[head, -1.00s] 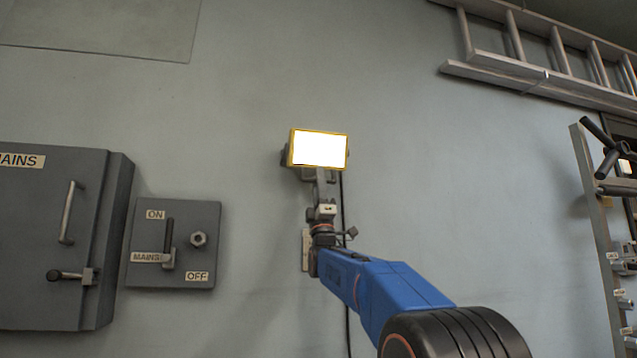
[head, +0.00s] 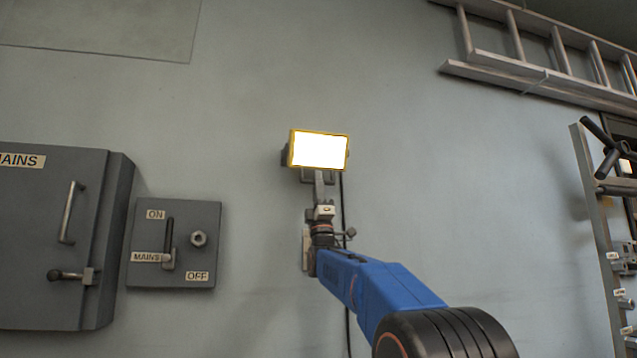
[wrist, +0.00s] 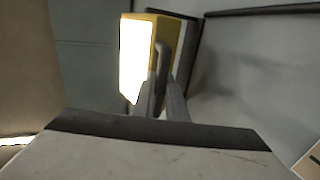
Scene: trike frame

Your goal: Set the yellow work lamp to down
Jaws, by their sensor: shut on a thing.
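The yellow work lamp (head: 319,150) is on the grey wall, its white face lit and turned toward the head camera. In the wrist view the lamp (wrist: 150,60) shows from the side, with a grey handle or bracket at its lower right edge. My gripper (head: 321,188) is directly below the lamp, at its underside. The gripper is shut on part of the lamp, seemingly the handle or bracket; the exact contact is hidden. In the wrist view a broad grey part of my gripper fills the bottom.
A grey mains cabinet (head: 50,240) and a mains switch box (head: 150,275) with its lever (head: 169,240) are on the wall to the left. A ladder (head: 545,80) hangs upper right, and a rack (head: 600,240) stands at the right edge. A dark cable (head: 346,250) runs down the wall.

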